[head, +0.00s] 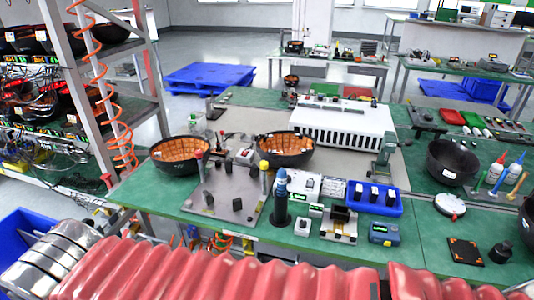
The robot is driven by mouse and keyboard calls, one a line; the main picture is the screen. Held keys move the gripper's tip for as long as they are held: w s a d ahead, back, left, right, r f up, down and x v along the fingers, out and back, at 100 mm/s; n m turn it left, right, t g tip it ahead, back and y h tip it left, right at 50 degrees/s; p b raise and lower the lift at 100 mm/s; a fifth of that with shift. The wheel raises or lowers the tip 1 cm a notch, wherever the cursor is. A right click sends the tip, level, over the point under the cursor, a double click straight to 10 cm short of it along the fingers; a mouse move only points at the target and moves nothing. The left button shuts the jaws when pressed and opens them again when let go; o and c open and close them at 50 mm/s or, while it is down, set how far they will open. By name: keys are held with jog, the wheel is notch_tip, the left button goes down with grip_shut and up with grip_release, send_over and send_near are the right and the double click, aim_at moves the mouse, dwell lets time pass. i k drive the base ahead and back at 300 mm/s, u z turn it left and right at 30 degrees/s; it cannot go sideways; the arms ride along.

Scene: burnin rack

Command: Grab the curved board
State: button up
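Two black bowl-shaped pieces with orange, grid-patterned curved inner faces lie on the green workbench (160,207). The left one (180,153) sits near the bench's left edge. The right one (286,148) sits in front of the white slotted unit. A plain dark bowl (452,163) stands farther right. I cannot tell for certain which piece is the curved board. My gripper is not in view, so its state and its distance to these pieces are hidden.
A grey fixture plate (225,200) with posts lies in front of the bowls. A dark upright cylinder (282,203), a blue tray (374,199) and the white slotted unit (342,122) crowd the bench. A metal rack (97,88) with an orange coiled hose (89,60) stands left.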

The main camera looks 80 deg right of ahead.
aim_at(181, 149)
jog(key=u, duration=0.65)
jog(key=i, duration=0.85)
jog(key=z, duration=3.05)
